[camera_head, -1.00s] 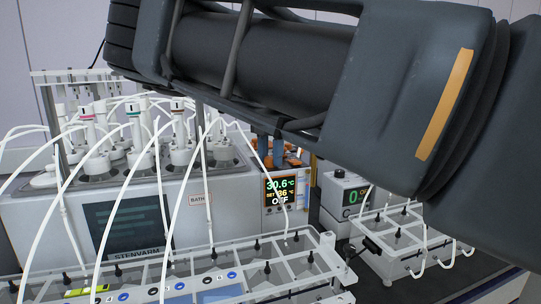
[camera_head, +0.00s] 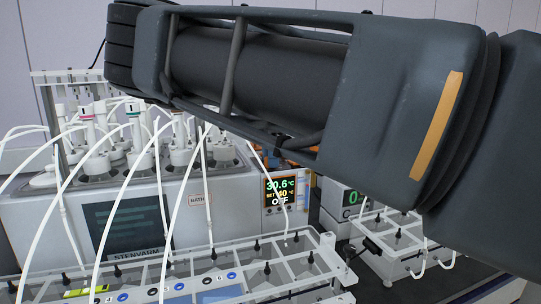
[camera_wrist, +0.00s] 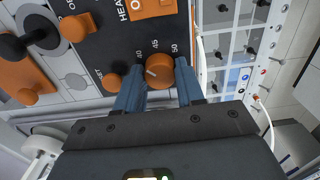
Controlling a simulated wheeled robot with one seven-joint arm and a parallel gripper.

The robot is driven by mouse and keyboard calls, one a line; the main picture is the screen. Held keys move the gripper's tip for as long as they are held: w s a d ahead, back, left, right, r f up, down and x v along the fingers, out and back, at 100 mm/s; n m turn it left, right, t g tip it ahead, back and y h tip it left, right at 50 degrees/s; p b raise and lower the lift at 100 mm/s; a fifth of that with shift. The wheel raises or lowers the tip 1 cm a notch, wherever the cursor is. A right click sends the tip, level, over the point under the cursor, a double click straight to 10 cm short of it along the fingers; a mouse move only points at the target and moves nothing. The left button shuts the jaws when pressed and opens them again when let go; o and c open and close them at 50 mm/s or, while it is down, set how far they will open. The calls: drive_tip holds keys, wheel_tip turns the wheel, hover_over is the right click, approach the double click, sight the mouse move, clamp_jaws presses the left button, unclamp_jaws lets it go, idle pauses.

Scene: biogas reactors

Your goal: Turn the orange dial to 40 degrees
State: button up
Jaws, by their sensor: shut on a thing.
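The orange dial (camera_wrist: 159,72) shows in the wrist view, on a black panel with the marks 40, 45 and 50 around it. A short pale pointer line lies on the left part of its face. My gripper (camera_wrist: 159,88) has its two blue fingers on either side of the dial, shut on it. In the head view, my arm hides most of the dial area and the fingers. The small display (camera_head: 279,191) there reads 30.6 °C, a set value that looks like 40 °C, and OFF.
A smaller orange knob (camera_wrist: 113,82) sits just left of my fingers, and an orange HEAT switch (camera_wrist: 150,8) lies above. The bath unit (camera_head: 235,205) carries several tubed bottles. A clear rack (camera_head: 300,268) stands in front, with white tubes crossing it.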

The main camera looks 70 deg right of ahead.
idle(0.4)
drive_tip(key=o, duration=1)
drive_tip(key=shift+o, duration=0.2)
drive_tip(key=shift+r+b, duration=0.45)
drive_tip(key=shift+r, duration=3.45)
drive_tip(key=shift+s, duration=0.1)
